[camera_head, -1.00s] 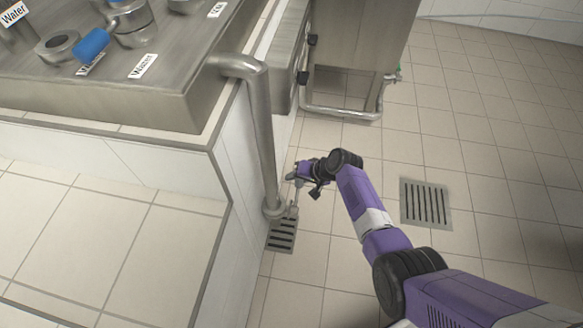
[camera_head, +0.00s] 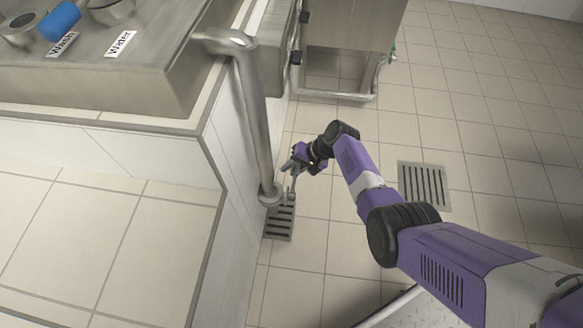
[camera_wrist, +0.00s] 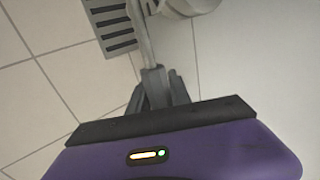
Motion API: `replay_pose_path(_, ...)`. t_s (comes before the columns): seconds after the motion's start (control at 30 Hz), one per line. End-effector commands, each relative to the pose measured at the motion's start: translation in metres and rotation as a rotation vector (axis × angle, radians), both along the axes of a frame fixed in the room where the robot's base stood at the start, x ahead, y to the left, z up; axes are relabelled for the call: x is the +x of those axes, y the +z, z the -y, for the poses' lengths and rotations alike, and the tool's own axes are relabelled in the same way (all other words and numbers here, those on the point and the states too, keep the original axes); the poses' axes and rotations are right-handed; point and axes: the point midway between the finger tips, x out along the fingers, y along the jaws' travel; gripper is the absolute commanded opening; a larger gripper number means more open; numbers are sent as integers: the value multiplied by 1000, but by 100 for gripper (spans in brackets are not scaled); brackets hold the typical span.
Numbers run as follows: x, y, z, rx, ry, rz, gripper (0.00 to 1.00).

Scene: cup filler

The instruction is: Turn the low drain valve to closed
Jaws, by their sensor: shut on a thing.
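The low drain valve sits at the bottom end of a vertical steel pipe (camera_head: 252,110), close above the floor. Its thin grey lever (camera_head: 292,186) stands out to the right of the pipe's foot. My gripper (camera_head: 291,167) is at the lever's free end, to the right of the pipe. In the wrist view, the lever (camera_wrist: 143,38) runs from the pale pipe end into my gripper (camera_wrist: 158,85), whose dark fingers are shut on its tip. The fingers partly hide the lever's end. The valve's body is too small to make out clearly.
A slotted floor drain (camera_head: 279,222) lies under the pipe, beside the white tiled wall (camera_head: 222,150). Another floor drain (camera_head: 424,186) lies to the right of my arm. A steel counter (camera_head: 120,80) is at upper left. A steel cabinet (camera_head: 350,30) stands behind. The floor between is clear.

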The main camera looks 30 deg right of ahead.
Motion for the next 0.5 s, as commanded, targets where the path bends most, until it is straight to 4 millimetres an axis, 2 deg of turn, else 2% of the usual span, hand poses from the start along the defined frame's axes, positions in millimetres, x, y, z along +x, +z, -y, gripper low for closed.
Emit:
replay_pose_path(0.03,-1,-3,0,-2,-2,-2,0)
replay_pose_path(0.07,-1,-3,0,-2,-2,-2,30)
replay_pose_path(0.1,-1,-3,0,-2,-2,-2,33)
replay_pose_path(0.37,-1,-1,0,-2,-1,-1,33)
replay_pose_path(0.5,-2,7,3,-1,-2,0,33)
